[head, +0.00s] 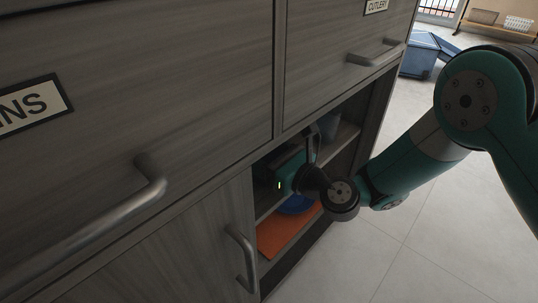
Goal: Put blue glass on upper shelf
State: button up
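My gripper (311,140) reaches into the open shelf compartment of the grey cabinet, at upper shelf height. Only a dark finger part and the teal body with a green light show. Whether the fingers are apart or hold something cannot be seen. A greyish upright thing (329,124) stands or hangs just right of the finger; it is too small and dim to tell whether it is a glass. I cannot make out a blue glass for certain. The upper shelf (345,136) shows its front edge to the right of my gripper.
A blue round thing (297,205) and an orange flat thing (285,235) lie lower in the compartment. A drawer labelled CUTLERY (340,55) is above, and a closed door (190,255) is at left. A blue bin (420,55) stands behind; the tiled floor (400,250) at right is clear.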

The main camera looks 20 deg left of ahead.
jog(key=o, duration=1)
jog(key=shift+f, duration=0.15)
jog(key=shift+r, duration=0.2)
jog(key=b+v, duration=0.1)
jog(key=v, duration=0.1)
jog(key=f+b+v, duration=0.1)
jog(key=v, duration=0.2)
jog(key=shift+w, duration=0.1)
jog(key=shift+r+b+v, duration=0.2)
jog(key=shift+b+v, duration=1.6)
jog(key=shift+b, duration=0.7)
jog(key=shift+r+b+v, duration=0.2)
jog(key=shift+b+v, duration=1.65)
jog(key=shift+b, duration=0.65)
